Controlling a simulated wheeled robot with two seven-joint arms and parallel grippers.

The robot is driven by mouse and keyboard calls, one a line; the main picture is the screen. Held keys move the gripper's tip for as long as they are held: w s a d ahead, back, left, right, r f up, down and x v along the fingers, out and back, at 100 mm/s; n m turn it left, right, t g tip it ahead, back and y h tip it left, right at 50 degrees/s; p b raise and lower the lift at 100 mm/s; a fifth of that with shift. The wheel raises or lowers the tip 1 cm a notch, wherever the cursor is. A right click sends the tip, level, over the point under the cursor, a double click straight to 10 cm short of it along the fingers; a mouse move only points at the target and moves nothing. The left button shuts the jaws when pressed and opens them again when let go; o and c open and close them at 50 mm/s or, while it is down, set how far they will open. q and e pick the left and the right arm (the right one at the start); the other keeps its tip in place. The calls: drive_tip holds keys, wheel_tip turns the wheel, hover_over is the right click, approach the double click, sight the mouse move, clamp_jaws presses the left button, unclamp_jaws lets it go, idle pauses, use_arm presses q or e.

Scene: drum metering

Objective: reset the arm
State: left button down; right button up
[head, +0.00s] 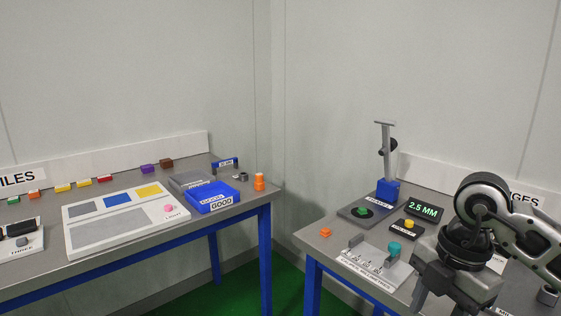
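My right arm comes in from the right, over the right-hand table (318,246). Its gripper (452,302) points down near the bottom edge of the head view. One finger shows at the left end of the gripper body, with a gap beside it, so it looks open. I see nothing held in it, though the fingertips are partly cut off by the frame. My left gripper is not in view.
The right table holds a gauge stand (388,190), a display reading 2.5 MM (425,212), a yellow button (409,223), a grey fixture with a teal knob (394,248) and an orange piece (325,232). The left table holds a blue bin (212,197) and a white panel (125,220).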

drive_tip(key=s+a+f+n+g+y, duration=0.1)
drive_tip(key=s+a+n+y, duration=0.1)
drive_tip(key=a+y, duration=0.35)
drive_tip(key=s+a+f+n+g+y, duration=0.2)
drive_tip(key=a+n, duration=0.1)
drive_tip(key=a, duration=0.6)
drive_tip(key=a+r+m+t+y, duration=0.3)
drive_tip(key=a+r+t+y, duration=0.3)
drive_tip(key=y, duration=0.6)
drive_tip(key=w+d+f+m+t+h, duration=0.2)
drive_tip(key=d+f+m+t+h, duration=0.2)
drive_tip(key=m+t+h, duration=0.4)
drive_tip(key=w+d+f+m+t+h, duration=0.3)
drive_tip(key=f+m+t+h, duration=0.15)
drive_tip(key=m+t, duration=0.4)
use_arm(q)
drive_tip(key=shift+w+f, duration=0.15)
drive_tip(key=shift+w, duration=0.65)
use_arm(e)
drive_tip(key=s+d+f+m+g+h, duration=0.2)
drive_tip(key=s+f+m+g, duration=0.1)
drive_tip(key=f, duration=0.6)
drive_tip(key=s+d+f+m+g+h, duration=0.2)
drive_tip(key=s+f+g, duration=0.3)
drive_tip(key=s+f, duration=0.3)
drive_tip(key=shift+d+f+m+g+h, duration=0.2)
drive_tip(key=shift+f+m+g+h, duration=0.2)
drive_tip(key=shift+f+h, duration=0.2)
